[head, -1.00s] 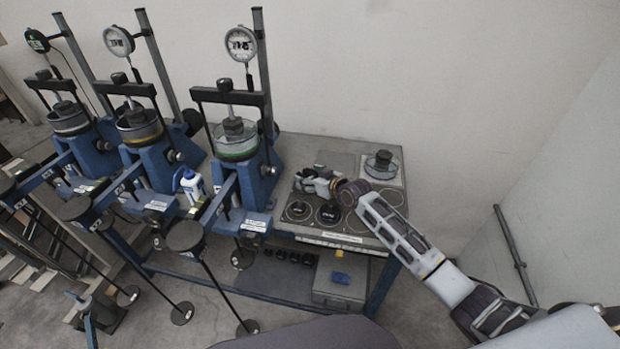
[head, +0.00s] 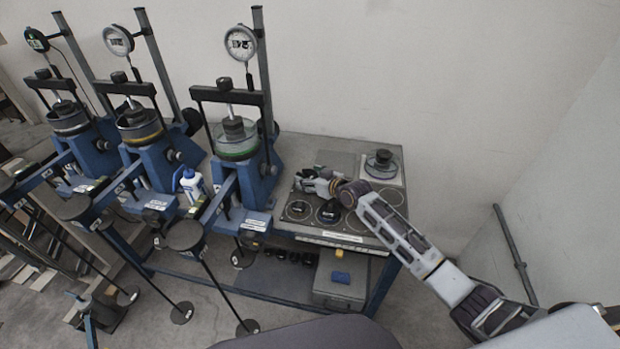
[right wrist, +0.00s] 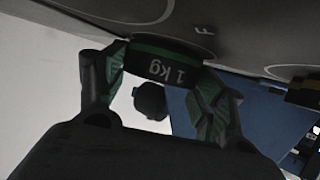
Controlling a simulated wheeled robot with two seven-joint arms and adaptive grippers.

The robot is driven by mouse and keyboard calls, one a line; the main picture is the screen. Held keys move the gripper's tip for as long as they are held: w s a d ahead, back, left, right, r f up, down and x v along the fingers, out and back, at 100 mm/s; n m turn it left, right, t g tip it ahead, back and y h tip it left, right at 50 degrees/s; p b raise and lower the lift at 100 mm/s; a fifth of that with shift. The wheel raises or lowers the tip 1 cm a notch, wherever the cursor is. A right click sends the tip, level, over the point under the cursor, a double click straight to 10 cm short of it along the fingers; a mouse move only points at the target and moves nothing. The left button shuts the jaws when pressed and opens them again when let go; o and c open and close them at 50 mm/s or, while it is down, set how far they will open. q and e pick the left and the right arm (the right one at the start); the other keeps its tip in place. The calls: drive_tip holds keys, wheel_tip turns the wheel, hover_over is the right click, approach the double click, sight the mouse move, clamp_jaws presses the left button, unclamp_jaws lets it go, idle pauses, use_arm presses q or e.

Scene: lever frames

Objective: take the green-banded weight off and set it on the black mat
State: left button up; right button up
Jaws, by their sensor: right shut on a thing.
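My right gripper (head: 308,181) is low over the table's working surface, right of the nearest blue press. In the right wrist view, my right gripper (right wrist: 160,88) is shut on the weight (right wrist: 165,62), a dark block marked "1 kg" with a green band. The weight is close against the dark surface with circle outlines and the letter F; I cannot tell if it touches. In the head view the weight is hidden or too small to tell. My left gripper is not in view.
Three blue presses with dials stand left; the nearest (head: 240,180) holds a clear dish with a green ring. A round dish (head: 382,166) stands on a pale square at the back right. A white bottle (head: 190,184) is between presses. A grey box (head: 340,287) is below.

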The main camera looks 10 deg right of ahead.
drive_tip(key=shift+r, duration=0.1)
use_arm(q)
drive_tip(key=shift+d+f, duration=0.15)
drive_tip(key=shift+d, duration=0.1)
use_arm(e)
drive_tip(key=shift+s+f, duration=0.1)
drive_tip(key=shift+f, duration=0.25)
idle(0.3)
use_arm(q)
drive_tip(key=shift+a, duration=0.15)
use_arm(e)
drive_tip(key=shift+f, duration=0.1)
